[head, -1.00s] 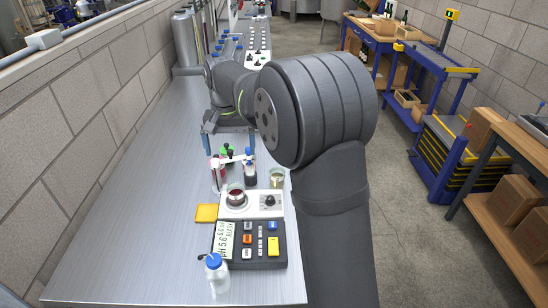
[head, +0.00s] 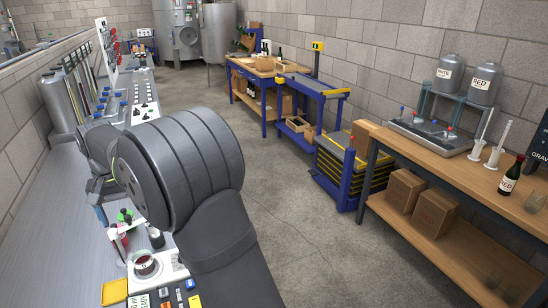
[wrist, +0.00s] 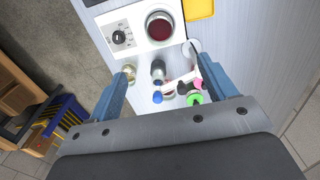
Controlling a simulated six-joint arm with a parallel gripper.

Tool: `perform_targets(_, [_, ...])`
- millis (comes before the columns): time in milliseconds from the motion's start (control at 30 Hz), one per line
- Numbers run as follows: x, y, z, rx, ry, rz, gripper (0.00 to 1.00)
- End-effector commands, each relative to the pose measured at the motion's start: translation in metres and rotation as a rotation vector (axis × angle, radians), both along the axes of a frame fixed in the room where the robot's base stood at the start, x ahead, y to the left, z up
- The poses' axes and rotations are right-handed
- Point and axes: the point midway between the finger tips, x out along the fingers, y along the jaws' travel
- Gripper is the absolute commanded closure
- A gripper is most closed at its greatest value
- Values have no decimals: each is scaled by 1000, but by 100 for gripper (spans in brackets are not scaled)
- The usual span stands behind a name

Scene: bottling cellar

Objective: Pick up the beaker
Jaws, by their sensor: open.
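The beaker (head: 145,263) holds dark red liquid and stands upright on a white stirrer plate with a dial on the bench at left. In the wrist view the beaker (wrist: 160,27) shows from above, past the fingertips. My gripper (wrist: 161,64) is open, its two blue fingers apart with nothing clasped. A small rack of vessels with coloured caps (wrist: 178,85) lies in the picture between the fingers. In the head view my arm hides most of the gripper; only a blue finger (head: 101,214) shows.
A small glass with yellowish liquid (wrist: 129,72) is close to the left finger in the wrist view. A yellow pad (head: 114,292) lies beside the stirrer. A wooden bench (head: 440,165) with tanks and bottles stands at right, across open floor.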

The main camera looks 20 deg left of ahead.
Motion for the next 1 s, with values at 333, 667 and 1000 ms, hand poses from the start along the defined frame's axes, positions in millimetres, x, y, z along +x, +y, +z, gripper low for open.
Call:
perform_targets(333, [1, -1, -1, 0, 0, 125, 23])
perform_targets(667, [5, -4, -8, 0, 0, 687, 23])
perform_targets(1000, [6, -5, -24, -2, 2, 885, 23])
